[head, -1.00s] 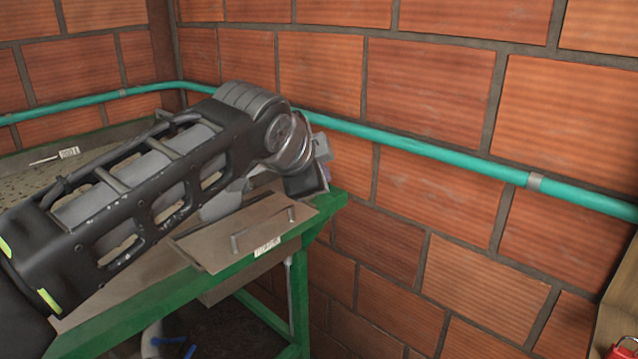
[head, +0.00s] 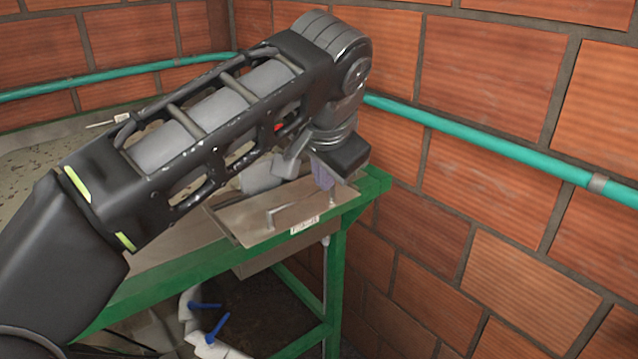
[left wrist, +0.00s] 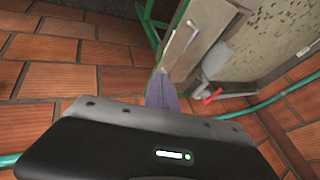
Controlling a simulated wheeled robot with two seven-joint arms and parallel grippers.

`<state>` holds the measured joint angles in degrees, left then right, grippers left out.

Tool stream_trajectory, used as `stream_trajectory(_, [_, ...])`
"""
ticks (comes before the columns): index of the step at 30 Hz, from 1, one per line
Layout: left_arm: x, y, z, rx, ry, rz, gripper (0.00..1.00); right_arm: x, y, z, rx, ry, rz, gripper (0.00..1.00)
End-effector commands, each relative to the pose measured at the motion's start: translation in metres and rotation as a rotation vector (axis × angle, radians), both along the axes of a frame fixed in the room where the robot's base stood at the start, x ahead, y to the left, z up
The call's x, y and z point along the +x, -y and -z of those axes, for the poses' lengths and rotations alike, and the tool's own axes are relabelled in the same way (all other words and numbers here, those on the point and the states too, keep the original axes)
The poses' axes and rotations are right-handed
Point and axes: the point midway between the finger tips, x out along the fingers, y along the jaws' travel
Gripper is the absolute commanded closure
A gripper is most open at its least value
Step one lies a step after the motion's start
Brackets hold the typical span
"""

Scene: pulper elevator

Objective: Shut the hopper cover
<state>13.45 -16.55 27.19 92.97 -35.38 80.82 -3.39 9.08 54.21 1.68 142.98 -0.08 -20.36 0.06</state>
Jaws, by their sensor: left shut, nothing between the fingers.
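The hopper cover appears to be the flat brownish-grey panel (head: 240,219) with a bar handle and a small white label, at the end of the green-framed table. It lies slightly slanted in the head view. In the left wrist view the panel (left wrist: 180,55) is at the top centre, with its handle. My left gripper (head: 324,176) is shut and empty. Its purplish-grey fingers point down near the panel's right end. In the left wrist view the fingers (left wrist: 162,92) are together near the panel's lower end; I cannot tell whether they touch it. My right gripper is out of view.
The green frame (head: 337,270) carries the table. A teal pipe (head: 480,143) runs along the brick wall (head: 500,80) close behind the gripper. White pipes with blue-handled valves (head: 217,327) are below. A red lever (left wrist: 212,97) is beside the fingers in the left wrist view.

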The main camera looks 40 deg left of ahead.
Motion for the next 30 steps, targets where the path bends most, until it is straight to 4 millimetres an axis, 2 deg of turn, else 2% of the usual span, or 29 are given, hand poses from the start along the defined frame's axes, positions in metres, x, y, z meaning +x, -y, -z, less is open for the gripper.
stream_trajectory(1, [0.003,-0.001,0.010,0.000,-0.001,0.001,1.00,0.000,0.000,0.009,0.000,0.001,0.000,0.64])
stream_trajectory(8, [0.020,-0.012,0.044,-0.001,-0.001,0.002,1.00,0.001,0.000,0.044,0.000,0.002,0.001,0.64])
stream_trajectory(10, [0.025,-0.017,0.048,0.001,-0.004,0.000,1.00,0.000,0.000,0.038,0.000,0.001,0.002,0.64])
stream_trajectory(16, [0.044,-0.030,0.081,0.000,-0.004,0.000,1.00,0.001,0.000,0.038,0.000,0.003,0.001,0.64])
stream_trajectory(18, [0.047,-0.044,0.079,0.000,-0.001,-0.004,1.00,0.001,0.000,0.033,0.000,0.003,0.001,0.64])
stream_trajectory(22, [0.051,-0.058,0.082,-0.001,-0.001,-0.001,1.00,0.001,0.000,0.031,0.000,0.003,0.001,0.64])
stream_trajectory(30, [0.054,-0.066,0.085,-0.001,0.000,0.000,1.00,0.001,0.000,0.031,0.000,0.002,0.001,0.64])
